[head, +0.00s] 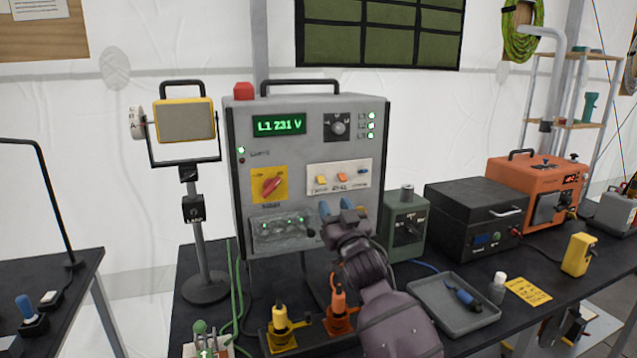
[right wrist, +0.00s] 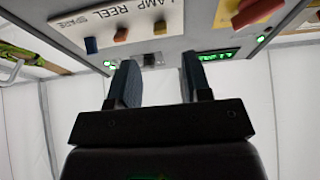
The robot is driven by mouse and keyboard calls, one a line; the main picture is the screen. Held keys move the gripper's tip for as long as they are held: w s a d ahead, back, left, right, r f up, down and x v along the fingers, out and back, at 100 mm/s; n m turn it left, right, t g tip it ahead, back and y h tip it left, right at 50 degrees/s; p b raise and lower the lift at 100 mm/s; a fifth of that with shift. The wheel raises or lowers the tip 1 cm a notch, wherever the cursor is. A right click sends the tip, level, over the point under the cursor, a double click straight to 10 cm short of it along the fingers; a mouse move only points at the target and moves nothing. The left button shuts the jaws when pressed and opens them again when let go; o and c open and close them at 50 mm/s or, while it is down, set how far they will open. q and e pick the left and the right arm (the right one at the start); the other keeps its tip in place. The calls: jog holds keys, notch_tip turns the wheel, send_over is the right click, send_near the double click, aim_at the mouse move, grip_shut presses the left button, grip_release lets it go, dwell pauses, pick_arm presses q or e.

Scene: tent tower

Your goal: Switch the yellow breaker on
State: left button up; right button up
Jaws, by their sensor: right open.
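The yellow breaker (head: 320,180) is the leftmost of three small levers on a white plate (head: 339,188) on the grey panel's front. It also shows in the right wrist view (right wrist: 160,27), where the panel looks upside down. I cannot tell its on or off position for sure. My right gripper (head: 338,208) is in front of the panel, just below the white plate. In the right wrist view the gripper's (right wrist: 160,78) two fingers are apart with nothing between them, the yellow lever beyond the gap. My left gripper is not in view.
An orange breaker (head: 342,177) and a blue breaker (head: 362,171) sit right of the yellow one. A red rotary switch (head: 271,186) is to the left. A socket strip (head: 282,231) is below. A lamp stand (head: 198,220) is left, a green box (head: 404,228) right.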

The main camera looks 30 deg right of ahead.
aim_at(323, 184)
jog(key=x, duration=0.5)
jog(key=shift+w+r, duration=0.3)
jog(key=shift+r, duration=0.05)
jog(key=shift+w+d+r, duration=0.2)
jog(key=shift+w, duration=0.4)
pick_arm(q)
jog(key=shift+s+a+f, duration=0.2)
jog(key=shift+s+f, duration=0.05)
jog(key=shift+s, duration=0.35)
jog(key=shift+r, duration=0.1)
pick_arm(e)
jog(key=shift+c, duration=0.3)
